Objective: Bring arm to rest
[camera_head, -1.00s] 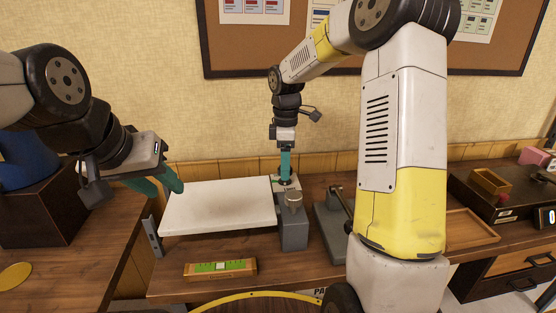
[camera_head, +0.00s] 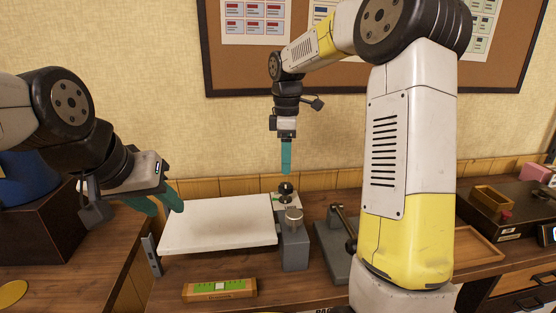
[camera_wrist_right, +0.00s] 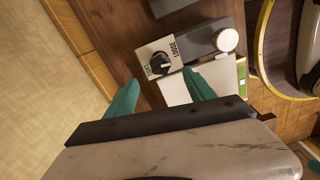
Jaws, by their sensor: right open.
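My right gripper (camera_head: 286,168) hangs fingers-down in the head view, above a black knob (camera_head: 286,189) and apart from it. In the right wrist view, the teal fingers (camera_wrist_right: 160,78) are spread and empty. The knob (camera_wrist_right: 160,63) shows beyond them on a light plate lettered "LOOSE" on one side; the other word is hard to read. My left gripper (camera_head: 158,204) is at the left of the head view, its two teal fingers apart with nothing between them, near the left end of the white board.
A white board (camera_head: 215,225) lies beside a grey block (camera_head: 294,250) with a round metal top (camera_head: 293,214). A grey stand with a lever (camera_head: 333,258) is to the right. A wooden tray (camera_head: 478,246) lies further right.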

